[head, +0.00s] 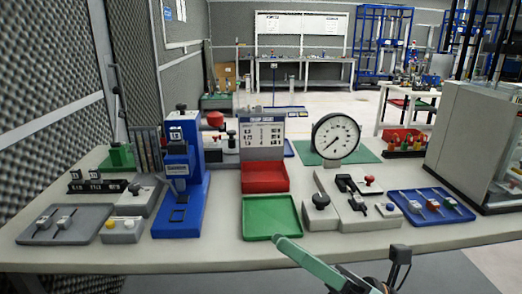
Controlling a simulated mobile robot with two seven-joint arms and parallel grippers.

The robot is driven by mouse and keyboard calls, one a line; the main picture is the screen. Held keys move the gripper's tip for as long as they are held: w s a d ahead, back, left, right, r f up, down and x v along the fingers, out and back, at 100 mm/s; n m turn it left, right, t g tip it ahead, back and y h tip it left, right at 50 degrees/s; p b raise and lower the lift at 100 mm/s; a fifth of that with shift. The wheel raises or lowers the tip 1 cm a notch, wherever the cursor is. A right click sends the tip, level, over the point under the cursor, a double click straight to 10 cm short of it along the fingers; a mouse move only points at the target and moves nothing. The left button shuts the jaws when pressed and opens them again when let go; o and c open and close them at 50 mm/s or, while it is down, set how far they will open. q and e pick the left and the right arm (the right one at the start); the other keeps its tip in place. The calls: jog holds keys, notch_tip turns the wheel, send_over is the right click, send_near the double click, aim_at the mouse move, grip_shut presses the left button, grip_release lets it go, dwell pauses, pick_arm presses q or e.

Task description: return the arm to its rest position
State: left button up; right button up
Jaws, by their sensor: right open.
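My right gripper (372,284) shows at the bottom edge, right of the middle, in front of the table's near edge. It is open and I see nothing held in it. A teal bar and a dark upright part, both mine, show beside it, and much of the arm is cut off by the frame. My left gripper is not in view.
The long table (330,245) holds a green tray (271,232) nearest the arm, a red bin (265,178), a blue press (182,180), a dial gauge (335,136), a grey control box (320,208) and a blue tray (408,203). A white cabinet (468,140) stands at right. The table's front strip is clear.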

jog(key=w+d+f+m+t+h, duration=0.25)
jog(key=f+m+h, duration=0.35)
jog(key=m, duration=0.4)
jog(key=w+d+f+m+t+h, duration=0.1)
jog(key=d+f+m+t+h, duration=0.3)
jog(key=f+m, duration=0.45)
jog(key=w+d+f+m+t+h, duration=0.1)
jog(key=w+f+m+t+h, duration=0.15)
jog(key=f+m+h, duration=0.6)
jog(key=s+d+f+m+g+h, duration=0.1)
jog(key=s+f+m+g, duration=0.2)
jog(key=s+f+m, duration=0.5)
jog(key=s+d+f+m+g, duration=0.1)
jog(key=s+f+m+g, duration=0.4)
jog(key=f, duration=0.5)
pick_arm(q)
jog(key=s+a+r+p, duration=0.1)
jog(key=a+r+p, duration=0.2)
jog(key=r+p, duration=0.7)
jog(key=p, duration=0.4)
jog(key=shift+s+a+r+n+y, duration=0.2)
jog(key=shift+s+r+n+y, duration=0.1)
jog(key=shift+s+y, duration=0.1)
pick_arm(e)
jog(key=s+d+r+t+h, duration=0.1)
jog(key=s+d+r, duration=0.2)
jog(key=r, duration=0.6)
jog(key=shift+s+r, duration=0.15)
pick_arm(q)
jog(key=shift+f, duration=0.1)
